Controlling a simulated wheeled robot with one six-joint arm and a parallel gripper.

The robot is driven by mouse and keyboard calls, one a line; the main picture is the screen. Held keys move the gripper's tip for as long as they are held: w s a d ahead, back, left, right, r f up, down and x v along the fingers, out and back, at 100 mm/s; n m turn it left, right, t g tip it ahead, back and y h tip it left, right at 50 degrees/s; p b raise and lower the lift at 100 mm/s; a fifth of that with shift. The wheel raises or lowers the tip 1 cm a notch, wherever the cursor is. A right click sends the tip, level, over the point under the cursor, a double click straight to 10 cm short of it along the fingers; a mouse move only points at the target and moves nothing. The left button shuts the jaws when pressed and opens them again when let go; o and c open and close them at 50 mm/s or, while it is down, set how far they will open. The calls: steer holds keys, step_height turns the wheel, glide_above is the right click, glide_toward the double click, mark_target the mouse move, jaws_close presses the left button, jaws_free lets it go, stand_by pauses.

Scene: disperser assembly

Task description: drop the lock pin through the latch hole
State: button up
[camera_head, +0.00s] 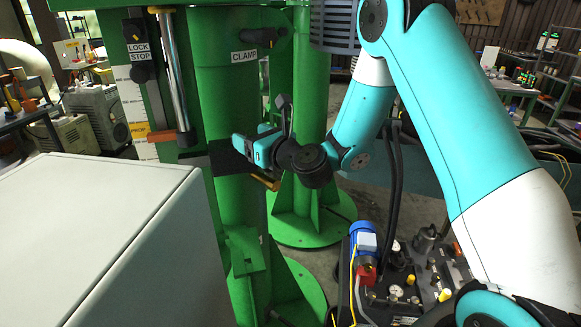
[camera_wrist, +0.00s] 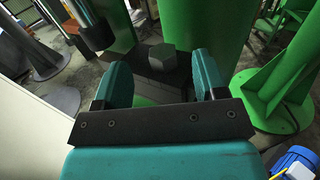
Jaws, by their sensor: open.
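My gripper (camera_head: 250,148) is beside the green column, at a dark plate (camera_head: 228,162) fixed there. In the wrist view its two teal fingers are spread apart, and my gripper (camera_wrist: 161,72) is open. A grey hexagonal head (camera_wrist: 162,57), which looks like the top of the lock pin, shows between and just beyond the fingers. It sits above a dark surface, with a gap to each finger. Its shank and the latch hole are hidden. In the head view I cannot make out the pin.
The green column (camera_head: 218,95) stands close to my gripper. A shiny vertical rod (camera_head: 174,70) is on its left. A large pale box (camera_head: 95,240) fills the lower left. A blue motor (camera_head: 363,236) and fittings stand at the lower right.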

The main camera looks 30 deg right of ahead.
steer(key=b+v, duration=1.4)
steer(key=b, duration=0.1)
steer(key=shift+b, duration=0.35)
